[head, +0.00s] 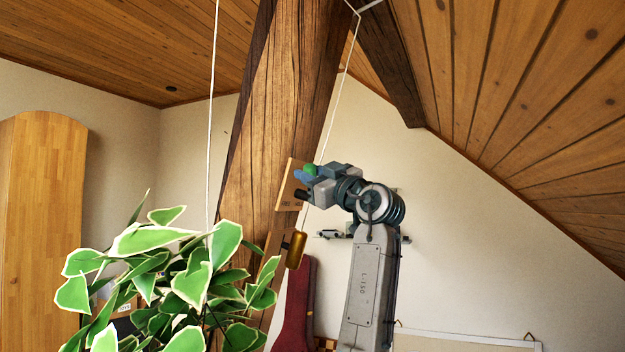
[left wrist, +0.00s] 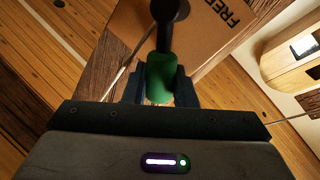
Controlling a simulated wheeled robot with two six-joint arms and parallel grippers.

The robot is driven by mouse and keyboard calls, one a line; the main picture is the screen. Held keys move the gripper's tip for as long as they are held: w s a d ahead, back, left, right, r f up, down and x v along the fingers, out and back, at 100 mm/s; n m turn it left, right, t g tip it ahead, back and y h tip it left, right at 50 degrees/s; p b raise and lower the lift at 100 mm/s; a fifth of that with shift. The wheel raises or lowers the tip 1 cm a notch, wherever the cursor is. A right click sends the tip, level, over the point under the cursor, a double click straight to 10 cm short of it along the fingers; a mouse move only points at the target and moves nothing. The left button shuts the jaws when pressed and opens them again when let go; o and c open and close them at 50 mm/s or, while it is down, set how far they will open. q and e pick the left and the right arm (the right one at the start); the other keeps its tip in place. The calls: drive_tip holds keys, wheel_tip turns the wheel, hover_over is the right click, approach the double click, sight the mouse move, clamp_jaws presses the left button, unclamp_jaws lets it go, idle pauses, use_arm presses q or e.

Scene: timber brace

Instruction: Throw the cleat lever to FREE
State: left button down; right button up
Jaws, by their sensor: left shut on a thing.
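The cleat lever has a green grip (head: 310,169) and stands out from a wooden board (head: 290,186) on the timber post. In the left wrist view the green grip (left wrist: 160,78) sits between my left gripper's dark fingers (left wrist: 160,88), which are shut on it. A black rod runs from the grip to a round black end on the board. The word FREE (left wrist: 229,14) is printed on the board, beside the rod and partly cut off. In the head view my left gripper (head: 306,178) reaches the board from the right. My right gripper is not in view.
A thick timber post (head: 270,110) leans behind the board. White cords (head: 212,100) hang nearby. An amber cylinder (head: 297,248) sits on a lower wooden block. A leafy plant (head: 170,275) fills the lower left. A wooden cabinet (head: 40,210) stands at the far left.

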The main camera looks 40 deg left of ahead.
use_arm(q)
drive_tip(key=shift+s, duration=0.1)
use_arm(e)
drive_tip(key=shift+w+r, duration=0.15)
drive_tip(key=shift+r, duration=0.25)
use_arm(q)
drive_tip(key=c, duration=1.5)
unclamp_jaws()
drive_tip(key=shift+o, duration=0.2)
drive_tip(key=shift+d+f, duration=0.1)
drive_tip(key=shift+d+f, duration=0.2)
drive_tip(key=shift+d, duration=0.1)
drive_tip(key=b+v, duration=0.2)
drive_tip(key=v, duration=0.8)
drive_tip(key=shift+b, duration=0.35)
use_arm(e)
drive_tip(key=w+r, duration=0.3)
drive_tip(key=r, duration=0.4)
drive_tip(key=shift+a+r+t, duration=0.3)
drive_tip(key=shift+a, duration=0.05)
use_arm(q)
drive_tip(key=shift+r, duration=0.1)
